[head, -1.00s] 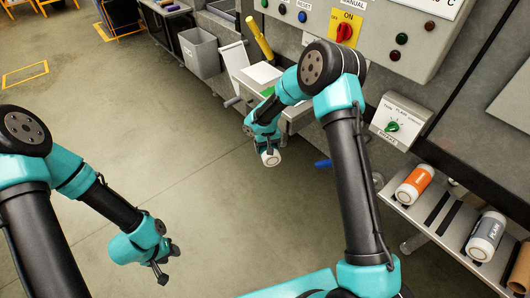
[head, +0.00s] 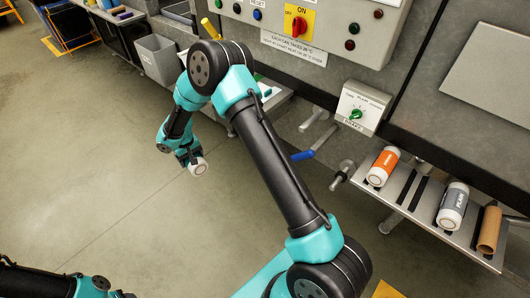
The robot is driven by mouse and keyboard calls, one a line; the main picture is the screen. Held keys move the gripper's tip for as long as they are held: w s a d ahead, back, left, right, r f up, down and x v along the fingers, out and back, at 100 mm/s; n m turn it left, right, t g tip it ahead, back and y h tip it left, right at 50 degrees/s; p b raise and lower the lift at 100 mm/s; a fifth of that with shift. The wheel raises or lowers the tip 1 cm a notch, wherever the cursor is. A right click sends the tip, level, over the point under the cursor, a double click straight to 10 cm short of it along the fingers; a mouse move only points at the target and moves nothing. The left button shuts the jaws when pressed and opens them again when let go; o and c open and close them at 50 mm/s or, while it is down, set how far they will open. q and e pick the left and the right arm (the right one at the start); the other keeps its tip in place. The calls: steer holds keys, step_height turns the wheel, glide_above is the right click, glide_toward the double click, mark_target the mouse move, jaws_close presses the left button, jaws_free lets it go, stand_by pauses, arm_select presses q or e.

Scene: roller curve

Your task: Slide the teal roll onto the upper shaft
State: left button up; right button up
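My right gripper (head: 190,157) is shut on a roll (head: 198,168) with a white end, held over open floor left of the machine. The roll's side is mostly hidden by the gripper, so its teal colour is hard to make out. A short metal shaft (head: 311,119) sticks out of the machine front, with a second metal shaft (head: 342,176) lower and to the right. The held roll is apart from both. My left arm shows at the bottom left edge; its fingers are cut off below the frame.
A blue handle (head: 302,156) juts out between the shafts. A brake box (head: 359,108) with a green knob is above. A shelf (head: 416,188) at right bears an orange roll (head: 383,166), a grey roll (head: 453,206) and a brown core (head: 489,229). A grey bin (head: 157,58) stands at the back.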

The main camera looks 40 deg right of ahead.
arm_select(q)
steer(key=o, duration=0.3)
arm_select(e)
steer(key=shift+s+d, duration=0.1)
steer(key=shift+d, duration=0.35)
arm_select(q)
steer(key=o, duration=0.4)
steer(key=shift+c, duration=0.2)
arm_select(e)
steer(key=s+d+r+m, duration=0.2)
steer(key=s+d+m, duration=1.4)
steer(key=s+d, duration=0.3)
steer(key=d, duration=0.3)
steer(key=shift+s+d+r, duration=0.2)
steer(key=shift+s+r, duration=0.05)
steer(key=shift+s, duration=0.05)
